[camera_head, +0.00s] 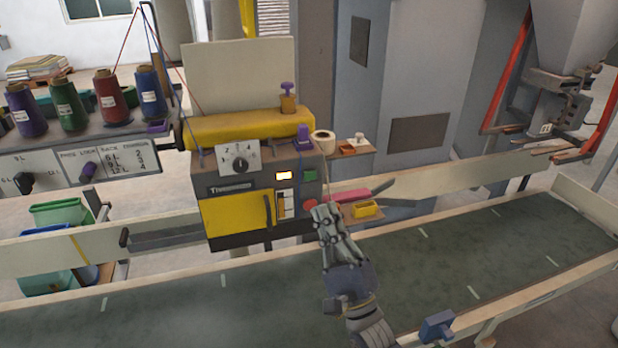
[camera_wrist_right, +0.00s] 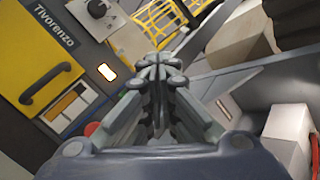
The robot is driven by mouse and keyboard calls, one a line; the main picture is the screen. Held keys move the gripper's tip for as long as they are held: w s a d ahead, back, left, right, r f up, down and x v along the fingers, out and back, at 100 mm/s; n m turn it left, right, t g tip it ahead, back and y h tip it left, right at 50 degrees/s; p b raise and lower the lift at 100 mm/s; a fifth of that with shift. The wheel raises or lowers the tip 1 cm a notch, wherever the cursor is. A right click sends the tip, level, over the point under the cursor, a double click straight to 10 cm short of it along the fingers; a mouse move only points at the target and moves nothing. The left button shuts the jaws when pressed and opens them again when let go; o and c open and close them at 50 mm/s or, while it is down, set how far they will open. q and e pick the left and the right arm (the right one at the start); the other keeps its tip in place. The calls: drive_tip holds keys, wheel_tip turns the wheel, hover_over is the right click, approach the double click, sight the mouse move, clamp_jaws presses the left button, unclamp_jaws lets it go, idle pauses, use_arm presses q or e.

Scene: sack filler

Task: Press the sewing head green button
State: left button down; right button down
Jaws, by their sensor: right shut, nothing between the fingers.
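The sewing head (camera_head: 250,180) is a yellow and grey machine with a dial, standing behind the green conveyor belt. Its green button (camera_head: 309,175) is on the right of the front panel, beside a lit orange-white display (camera_head: 284,176). A red button (camera_head: 309,204) sits below it. My right gripper (camera_head: 325,212) is shut and empty, in front of the panel's lower right, just right of the red button and below the green one. In the right wrist view the shut fingers (camera_wrist_right: 160,75) point toward the machine; the green button cannot be made out there. My left gripper is not in view.
The green conveyor belt (camera_head: 400,255) with pale rails runs below the gripper. A small shelf with a yellow tray (camera_head: 366,209) is close to the gripper's right. Thread spools (camera_head: 110,95) stand on a panel at left. A grey hopper (camera_head: 570,35) hangs at upper right.

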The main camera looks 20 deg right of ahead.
sight(310, 175)
drive_tip(key=shift+w+a+b, duration=0.15)
drive_tip(key=shift+w+b, duration=1.8)
drive_tip(key=shift+w, duration=2.45)
drive_tip(key=shift+w, duration=0.2)
drive_tip(key=shift+w, duration=0.25)
